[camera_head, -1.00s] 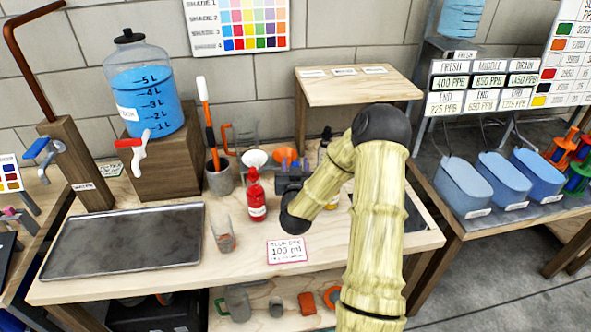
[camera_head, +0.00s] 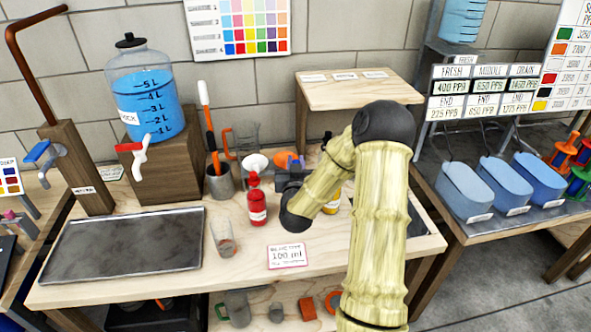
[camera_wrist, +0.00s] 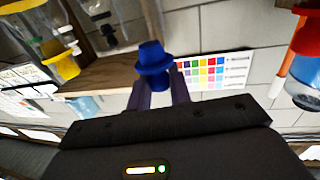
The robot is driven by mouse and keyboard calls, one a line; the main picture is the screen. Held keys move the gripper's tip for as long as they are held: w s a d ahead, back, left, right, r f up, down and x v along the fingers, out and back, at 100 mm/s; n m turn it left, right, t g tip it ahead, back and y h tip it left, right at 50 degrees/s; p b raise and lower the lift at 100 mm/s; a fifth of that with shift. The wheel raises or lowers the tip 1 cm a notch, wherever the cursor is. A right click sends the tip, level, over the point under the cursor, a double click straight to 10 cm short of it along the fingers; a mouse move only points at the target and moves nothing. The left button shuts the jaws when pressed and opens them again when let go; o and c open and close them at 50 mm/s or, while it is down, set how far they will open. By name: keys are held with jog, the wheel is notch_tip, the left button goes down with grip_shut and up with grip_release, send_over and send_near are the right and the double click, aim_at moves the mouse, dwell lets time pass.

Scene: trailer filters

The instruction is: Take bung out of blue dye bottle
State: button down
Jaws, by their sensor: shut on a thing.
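My gripper (camera_head: 284,178) is over the middle of the wooden workbench, just right of a red bottle. In the wrist view my gripper (camera_wrist: 158,92) is shut on a blue bung (camera_wrist: 152,60), which has a wide rim and stands out between the fingertips. I cannot make out the blue dye bottle; my gripper and arm cover that part of the bench. I cannot tell whether the bung touches the bottle.
The red bottle (camera_head: 257,202) stands close left of my gripper. A white funnel (camera_head: 256,161) and a clear jug are behind. A yellow bottle (camera_head: 332,204) is partly hidden by my arm. A clear beaker (camera_head: 223,240), a card (camera_head: 287,256) and a dark tray (camera_head: 125,246) are in front and left.

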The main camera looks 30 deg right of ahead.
aim_at(296, 162)
notch_tip(296, 162, up, 8)
jog(key=shift+f, duration=0.2)
jog(key=shift+f, duration=0.1)
dwell(0.7)
